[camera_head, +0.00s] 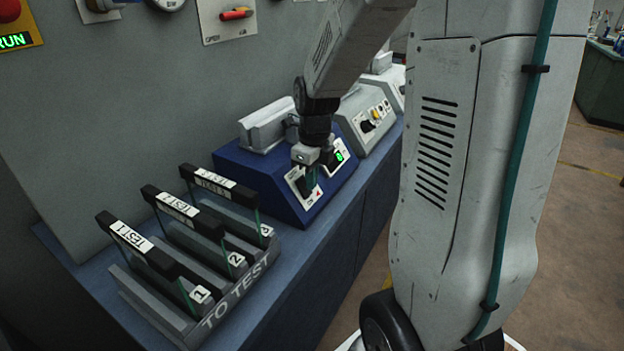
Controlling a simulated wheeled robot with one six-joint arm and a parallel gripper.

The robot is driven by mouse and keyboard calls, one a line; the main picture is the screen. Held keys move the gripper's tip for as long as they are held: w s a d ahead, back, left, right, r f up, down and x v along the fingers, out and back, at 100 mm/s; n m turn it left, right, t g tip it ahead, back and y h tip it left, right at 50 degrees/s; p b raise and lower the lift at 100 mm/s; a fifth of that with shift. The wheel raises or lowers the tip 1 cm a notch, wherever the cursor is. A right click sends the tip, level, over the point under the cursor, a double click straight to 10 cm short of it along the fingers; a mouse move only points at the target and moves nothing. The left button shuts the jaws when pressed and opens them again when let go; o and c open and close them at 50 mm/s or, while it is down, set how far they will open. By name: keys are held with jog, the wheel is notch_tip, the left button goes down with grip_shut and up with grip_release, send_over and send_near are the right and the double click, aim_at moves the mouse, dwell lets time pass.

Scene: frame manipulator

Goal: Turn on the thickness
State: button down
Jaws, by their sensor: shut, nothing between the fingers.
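A blue machine (248,170) with a pale grey block on top stands on the bench at centre. Its sloped front has a white switch panel (293,178) with a small red mark, and a second panel with a lit green light (340,156). I cannot read which device is the thickness one. My gripper (311,181) points down, shut and empty, right at the white switch panel. Its fingers hide part of that panel and any switch there. I cannot tell whether the fingertips touch it.
A "TO TEST" rack (236,291) with several slots stands at front left, holding black-topped test pieces (140,246). Grey machines (366,118) stand behind the blue one. The wall carries a red-handled switch (236,14) and a green "RUN" sign (15,40).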

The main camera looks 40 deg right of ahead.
jog(key=shift+s+d+r, duration=0.15)
jog(key=shift+s+r, duration=0.05)
jog(key=shift+s, duration=0.05)
jog(key=s+d+r, duration=0.2)
jog(key=s+r, duration=0.3)
jog(key=r, duration=0.6)
jog(key=shift+s, duration=0.2)
jog(key=shift+r, duration=0.1)
